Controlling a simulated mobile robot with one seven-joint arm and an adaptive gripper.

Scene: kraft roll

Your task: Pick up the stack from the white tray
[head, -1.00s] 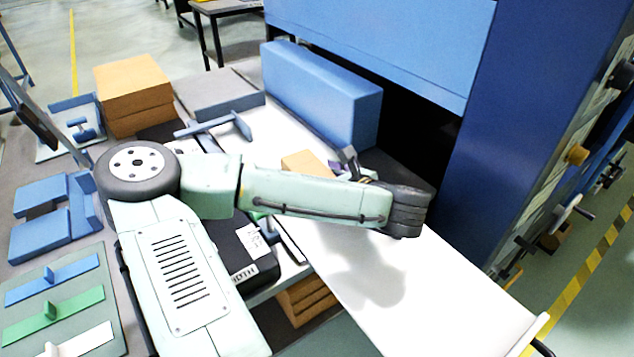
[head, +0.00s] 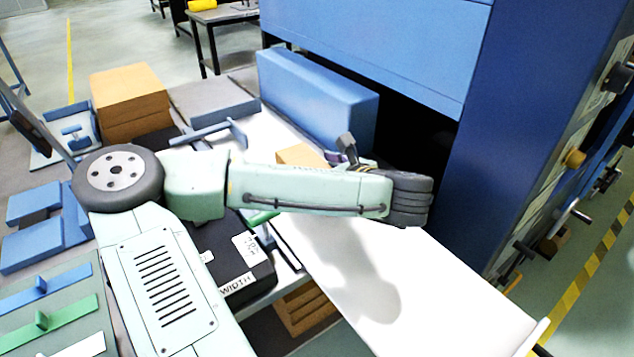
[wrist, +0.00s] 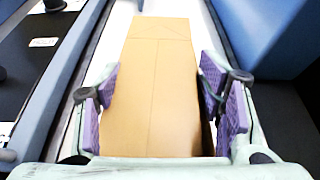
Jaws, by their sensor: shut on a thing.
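The stack (wrist: 152,85) is a tan kraft-coloured block with flat faces and thin lines on its top. In the wrist view it lies lengthwise between the purple pads of my gripper (wrist: 160,100), which is shut on it from both sides. In the head view only a small tan corner of the stack (head: 298,154) shows behind my arm. My gripper is mostly hidden there, with one dark finger part showing. The white tray (head: 440,290) is a long white surface running under my arm. I cannot tell whether the stack touches it.
A long blue block (head: 315,95) stands along the tray's far side, beside the tall blue machine (head: 560,120) with a dark opening. Tan stacked blocks (head: 130,100) and a black box labelled WIDTH (head: 225,255) are on the left. The tray's near end is clear.

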